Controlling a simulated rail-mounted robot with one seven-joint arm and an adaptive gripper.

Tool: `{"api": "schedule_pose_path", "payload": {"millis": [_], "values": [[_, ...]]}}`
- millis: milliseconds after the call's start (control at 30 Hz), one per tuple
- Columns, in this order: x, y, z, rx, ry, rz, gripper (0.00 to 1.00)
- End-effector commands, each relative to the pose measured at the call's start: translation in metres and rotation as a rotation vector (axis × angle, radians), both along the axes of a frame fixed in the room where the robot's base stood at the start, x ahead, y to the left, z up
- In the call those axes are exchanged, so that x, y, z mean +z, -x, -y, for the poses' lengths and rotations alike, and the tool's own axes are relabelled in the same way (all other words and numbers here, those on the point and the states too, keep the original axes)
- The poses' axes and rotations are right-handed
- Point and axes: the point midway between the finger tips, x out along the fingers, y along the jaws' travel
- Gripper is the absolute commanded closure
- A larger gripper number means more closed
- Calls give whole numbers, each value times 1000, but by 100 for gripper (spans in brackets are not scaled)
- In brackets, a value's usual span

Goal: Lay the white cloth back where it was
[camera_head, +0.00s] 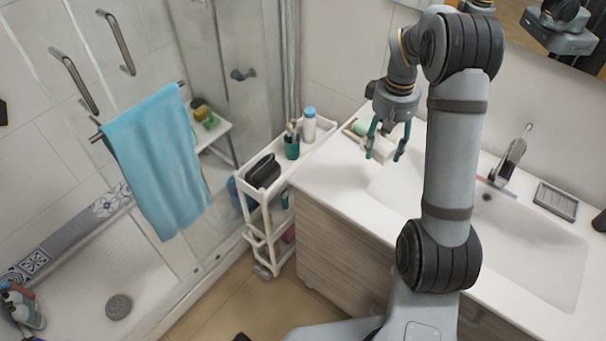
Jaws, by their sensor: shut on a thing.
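My gripper (384,156) hangs with its teal fingers pointing down over the left end of the white washbasin counter. Its fingers stand some way apart, shut on a pale thing between them that looks like the white cloth (383,147). The cloth is small here and blends with the white counter, so its edges and whether it touches the counter are hard to tell.
A small tray with a green item (359,129) lies left of my gripper. The white cart (262,207) beside the counter bears a dark bag (263,171), a green cup (292,149) and a white bottle (309,124). The tap (507,160) stands behind the basin. A blue towel (158,160) hangs left.

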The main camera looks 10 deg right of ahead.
Motion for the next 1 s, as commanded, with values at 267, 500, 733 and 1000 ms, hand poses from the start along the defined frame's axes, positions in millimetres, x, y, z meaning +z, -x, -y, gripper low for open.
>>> {"api": "schedule_pose_path", "payload": {"millis": [267, 500, 733, 1000], "values": [[-1, 17, -8, 149, -1, 0, 81], [-24, 5, -48, 183, -2, -6, 81], [-54, -11, -96, 177, -1, -5, 81], [-72, -20, -117, 172, -1, -2, 82]]}}
